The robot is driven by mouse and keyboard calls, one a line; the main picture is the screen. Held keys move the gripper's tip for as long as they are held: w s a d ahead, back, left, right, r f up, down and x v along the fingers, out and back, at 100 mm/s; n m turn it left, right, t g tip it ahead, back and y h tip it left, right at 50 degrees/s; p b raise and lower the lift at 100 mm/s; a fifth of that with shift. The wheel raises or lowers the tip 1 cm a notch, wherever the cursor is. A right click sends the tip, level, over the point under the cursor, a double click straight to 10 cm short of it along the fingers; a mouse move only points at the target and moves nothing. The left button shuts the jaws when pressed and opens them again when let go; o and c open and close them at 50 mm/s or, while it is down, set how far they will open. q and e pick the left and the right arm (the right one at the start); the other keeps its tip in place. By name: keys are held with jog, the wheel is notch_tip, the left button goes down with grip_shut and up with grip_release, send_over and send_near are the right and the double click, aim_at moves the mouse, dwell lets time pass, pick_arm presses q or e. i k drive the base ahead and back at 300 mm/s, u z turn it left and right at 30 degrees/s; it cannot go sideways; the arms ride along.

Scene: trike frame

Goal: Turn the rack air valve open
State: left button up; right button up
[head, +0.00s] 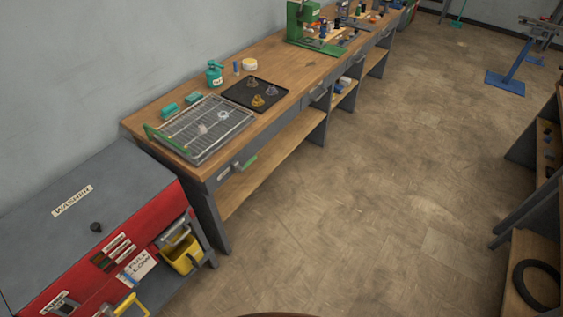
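A wire drying rack (205,128) sits in a tray on the near end of the wooden bench, with a green bar at its left end. Two small pale parts lie on the wires. Below it, on the bench's front edge, is a small valve-like fitting with a green lever (249,161) and a grey piece to its left. It looks like the rack air valve, but it is too small to tell its setting. Neither of my grippers is in view.
A red and grey washer (100,225) stands at the near left, with a yellow bucket (183,257) at its right end. A black mat (254,92) with parts and a green press (305,25) are farther along the bench. The floor (370,190) right of the bench is clear.

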aim_at(241, 170)
jog(key=z, duration=0.45)
jog(key=i, duration=0.95)
jog(key=u, duration=0.95)
